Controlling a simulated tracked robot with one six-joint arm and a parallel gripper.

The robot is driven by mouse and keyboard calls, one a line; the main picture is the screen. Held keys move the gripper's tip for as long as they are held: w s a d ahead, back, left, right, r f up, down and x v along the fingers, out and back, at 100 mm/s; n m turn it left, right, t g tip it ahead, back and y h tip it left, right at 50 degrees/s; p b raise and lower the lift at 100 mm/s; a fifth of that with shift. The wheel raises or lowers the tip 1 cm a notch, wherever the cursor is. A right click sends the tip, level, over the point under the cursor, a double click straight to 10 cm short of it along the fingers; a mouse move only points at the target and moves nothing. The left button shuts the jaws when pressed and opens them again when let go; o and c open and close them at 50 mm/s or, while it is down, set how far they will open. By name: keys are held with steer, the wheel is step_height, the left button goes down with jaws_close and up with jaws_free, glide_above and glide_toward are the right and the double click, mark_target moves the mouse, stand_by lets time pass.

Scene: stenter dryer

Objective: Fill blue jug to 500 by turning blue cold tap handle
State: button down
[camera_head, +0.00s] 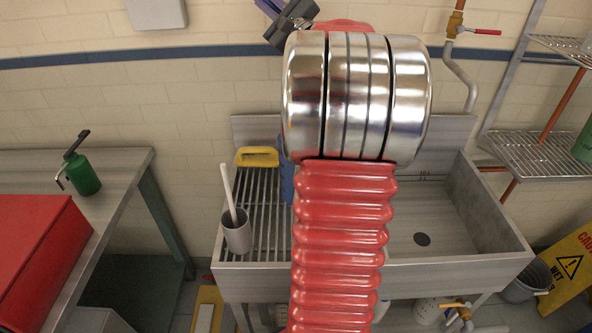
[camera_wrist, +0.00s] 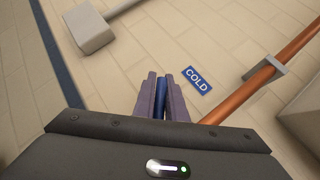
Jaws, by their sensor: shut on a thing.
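My gripper (camera_wrist: 161,94) is shut on a narrow blue handle (camera_wrist: 161,88) beside a blue COLD label (camera_wrist: 197,80) on the tiled wall. The blue handle is the cold tap handle; only a thin strip shows between my fingers. In the head view, my dark gripper (camera_head: 272,8) is at the top edge, and the handle there is hidden. A blue thing, likely the blue jug (camera_head: 286,182), stands on the ribbed drainer of the sink, mostly hidden behind my red arm. Its marks and water level do not show.
The metal sink (camera_head: 455,268) has its basin at right. A grey cup (camera_head: 238,232) with a white stick and a yellow item (camera_head: 257,157) are on the drainer. A red-handled tap (camera_head: 486,32) is on the wall. A copper pipe (camera_wrist: 270,70) runs near my gripper.

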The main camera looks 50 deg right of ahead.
steer(key=shift+w+a+f+n+g+y, duration=0.15)
steer(key=shift+w+f+n+g+y, duration=0.15)
steer(key=shift+f+n+g, duration=0.25)
steer(key=shift+w+a+f+n+g+y, duration=0.2)
steer(key=shift+f+n+g+y, duration=0.15)
steer(key=shift+f+n, duration=0.4)
steer(key=shift+w+a+f+n+g+y, duration=0.15)
steer(key=shift+w+f+n+g+y, duration=0.1)
steer(key=shift+f+n+g, duration=0.35)
steer(key=shift+w+a+f+n+g, duration=0.15)
steer(key=shift+f+n+g, duration=1.2)
steer(key=shift+f, duration=0.5)
steer(key=c, duration=1.9)
jaws_free()
steer(key=shift+r, duration=0.1)
steer(key=shift+o, duration=0.5)
steer(key=shift+r, duration=0.1)
steer(key=shift+s+a+r, duration=0.25)
steer(key=shift+s+r, duration=0.05)
steer(key=shift+s, duration=1.95)
steer(key=shift+s+a+r, duration=0.25)
steer(key=shift+s+r, duration=0.05)
steer(key=shift+s, duration=2)
steer(key=shift+s+a+r, duration=0.25)
steer(key=shift+s+r, duration=0.05)
steer(key=shift+s, duration=1.95)
steer(key=shift+s, duration=0.1)
